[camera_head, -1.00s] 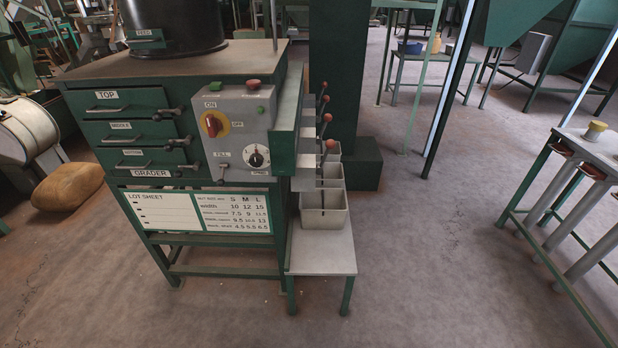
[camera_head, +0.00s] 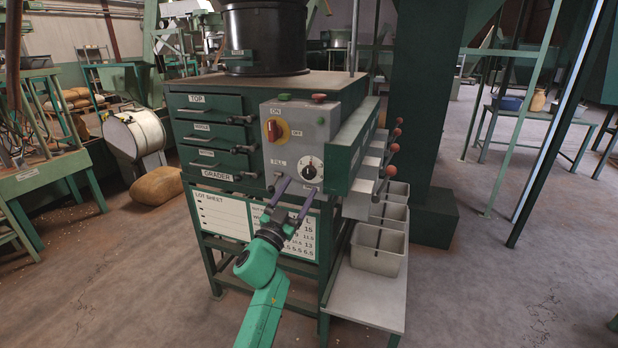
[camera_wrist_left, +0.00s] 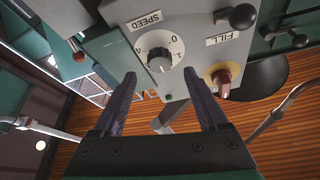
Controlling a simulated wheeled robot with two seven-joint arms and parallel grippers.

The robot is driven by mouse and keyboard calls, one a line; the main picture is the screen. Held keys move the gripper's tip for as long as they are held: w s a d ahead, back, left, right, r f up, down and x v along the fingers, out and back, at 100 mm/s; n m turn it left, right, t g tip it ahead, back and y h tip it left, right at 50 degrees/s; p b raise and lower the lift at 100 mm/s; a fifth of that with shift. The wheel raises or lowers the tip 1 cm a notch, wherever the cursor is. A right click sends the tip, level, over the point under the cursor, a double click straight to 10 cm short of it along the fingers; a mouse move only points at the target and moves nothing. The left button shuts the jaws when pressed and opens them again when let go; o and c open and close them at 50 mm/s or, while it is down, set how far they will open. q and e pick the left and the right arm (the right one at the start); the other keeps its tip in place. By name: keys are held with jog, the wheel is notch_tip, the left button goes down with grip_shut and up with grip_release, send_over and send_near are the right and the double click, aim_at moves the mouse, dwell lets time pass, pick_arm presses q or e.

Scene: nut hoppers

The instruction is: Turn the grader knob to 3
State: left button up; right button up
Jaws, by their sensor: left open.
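The grader knob (camera_head: 310,170) is a black knob on a white round dial, low on the grey control panel (camera_head: 290,152). In the left wrist view the knob (camera_wrist_left: 160,60) sits under a SPEED label, with 0, 1 and 4 readable around it. I cannot tell exactly which number it points at. My left gripper (camera_head: 299,187) is open and empty, just below and in front of the knob in the head view. In the left wrist view its two fingers (camera_wrist_left: 160,75) stand apart on either side of the knob; no contact shows. My right gripper is out of view.
A red switch on a yellow plate (camera_head: 273,130) and a FILL lever (camera_head: 272,183) share the panel. Red-knobbed levers (camera_head: 392,148) and grey bins (camera_head: 377,250) stand at right. Drawers (camera_head: 212,132) are at left. Floor is clear in the right foreground.

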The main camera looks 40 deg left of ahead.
aim_at(307, 174)
pick_arm(q)
jog(key=x, duration=0.4)
jog(key=shift+w+a, duration=0.1)
jog(key=shift+w, duration=0.25)
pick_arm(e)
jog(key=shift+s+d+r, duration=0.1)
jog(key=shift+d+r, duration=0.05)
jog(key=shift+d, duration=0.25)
pick_arm(q)
grip_shut()
